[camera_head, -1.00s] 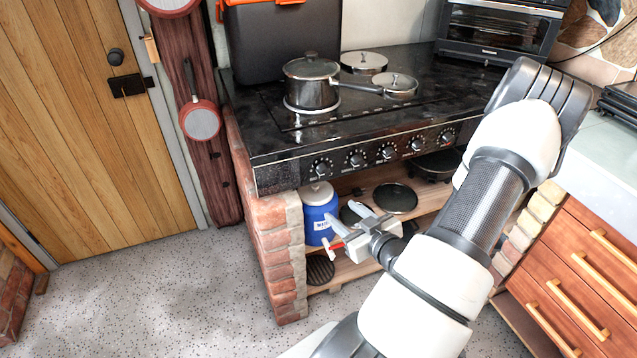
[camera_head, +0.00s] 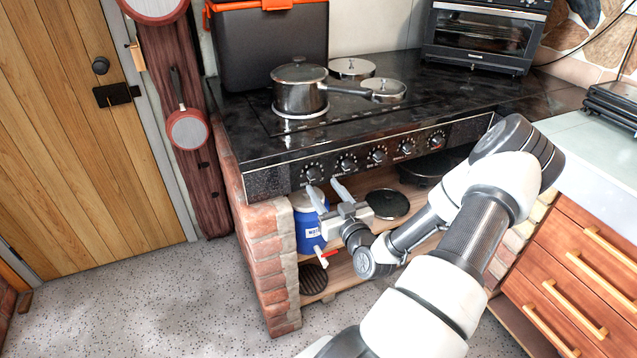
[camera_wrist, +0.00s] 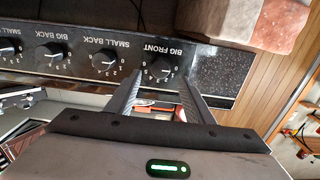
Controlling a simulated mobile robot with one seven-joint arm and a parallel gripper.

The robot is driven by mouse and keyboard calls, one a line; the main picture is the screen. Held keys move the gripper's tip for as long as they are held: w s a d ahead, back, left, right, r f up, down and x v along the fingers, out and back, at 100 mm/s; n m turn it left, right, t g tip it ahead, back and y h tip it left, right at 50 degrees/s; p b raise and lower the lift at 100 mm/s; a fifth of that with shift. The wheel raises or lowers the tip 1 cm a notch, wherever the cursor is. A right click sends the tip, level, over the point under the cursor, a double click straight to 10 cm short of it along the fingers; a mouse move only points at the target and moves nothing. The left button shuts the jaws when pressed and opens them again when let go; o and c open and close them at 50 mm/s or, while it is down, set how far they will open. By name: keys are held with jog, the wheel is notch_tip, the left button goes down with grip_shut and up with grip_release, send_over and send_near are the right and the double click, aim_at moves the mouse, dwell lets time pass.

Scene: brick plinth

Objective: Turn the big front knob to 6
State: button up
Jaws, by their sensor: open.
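The stove's black front panel carries a row of dark round knobs. The big front knob (camera_head: 313,172) is the leftmost in the head view. In the wrist view, which is upside down, the big front knob (camera_wrist: 160,66) is under the label "BIG FRONT", with white numbers around it; its exact setting is too small to read. My gripper (camera_head: 324,187) is open and empty, its two fingers pointing up toward the panel just below the knob. In the wrist view my gripper (camera_wrist: 163,76) has the knob between its fingertips in the picture; contact cannot be told.
A neighbouring knob (camera_head: 346,163) is close on the right. A pot (camera_head: 299,90) stands on the black stovetop (camera_head: 250,139). Below the panel, a blue container (camera_head: 307,236) and a dark pan (camera_head: 388,204) are on wooden shelves. A brick pillar (camera_head: 267,255) stands at the left.

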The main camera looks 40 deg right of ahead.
aim_at(316, 178)
jog(key=shift+x, duration=2.25)
jog(key=shift+c, duration=0.2)
jog(key=c, duration=1)
